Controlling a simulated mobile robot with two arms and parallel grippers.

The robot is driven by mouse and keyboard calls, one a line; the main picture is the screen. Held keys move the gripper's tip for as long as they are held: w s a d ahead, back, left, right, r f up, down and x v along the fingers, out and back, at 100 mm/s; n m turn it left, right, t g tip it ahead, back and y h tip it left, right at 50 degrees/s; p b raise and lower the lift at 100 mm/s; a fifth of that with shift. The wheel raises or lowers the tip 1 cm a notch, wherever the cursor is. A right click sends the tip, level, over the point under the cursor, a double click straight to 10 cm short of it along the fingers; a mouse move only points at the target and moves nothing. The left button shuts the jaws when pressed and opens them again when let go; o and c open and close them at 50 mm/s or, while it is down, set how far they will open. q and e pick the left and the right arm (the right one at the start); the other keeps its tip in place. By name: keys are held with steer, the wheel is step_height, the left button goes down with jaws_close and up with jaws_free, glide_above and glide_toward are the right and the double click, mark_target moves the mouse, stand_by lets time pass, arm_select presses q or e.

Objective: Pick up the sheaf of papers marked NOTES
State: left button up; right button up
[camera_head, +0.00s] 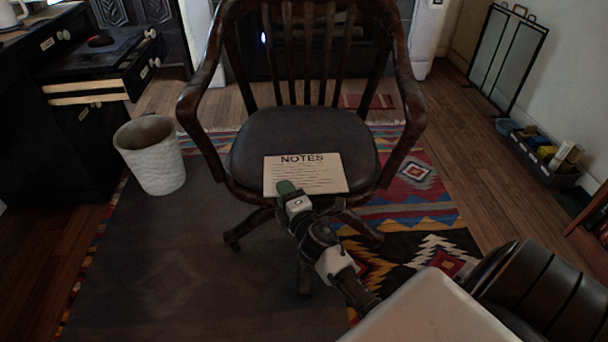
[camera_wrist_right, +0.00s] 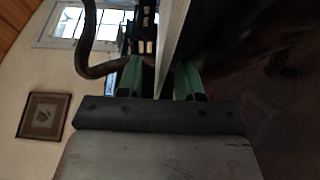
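The sheaf of papers marked NOTES (camera_head: 315,172) lies flat on the dark seat of a wooden armchair (camera_head: 290,132), at the seat's front edge. My right gripper (camera_head: 287,187) is at the sheaf's near left edge, its green fingertip overlapping the paper in the head view. In the right wrist view, the two green fingers of my right gripper (camera_wrist_right: 160,78) stand apart. A thin pale edge, looking like the sheaf (camera_wrist_right: 172,45), runs between them, with a gap to the left finger. Contact with the right finger is unclear. My left gripper is not in view.
The chair's curved armrests rise on both sides of the seat. A white woven basket (camera_head: 152,160) stands left of the chair. A patterned rug (camera_head: 420,195) lies underneath. A dark bin of items (camera_head: 545,155) is at the right wall.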

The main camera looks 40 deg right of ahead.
jaws_close()
steer(key=shift+r, duration=0.2)
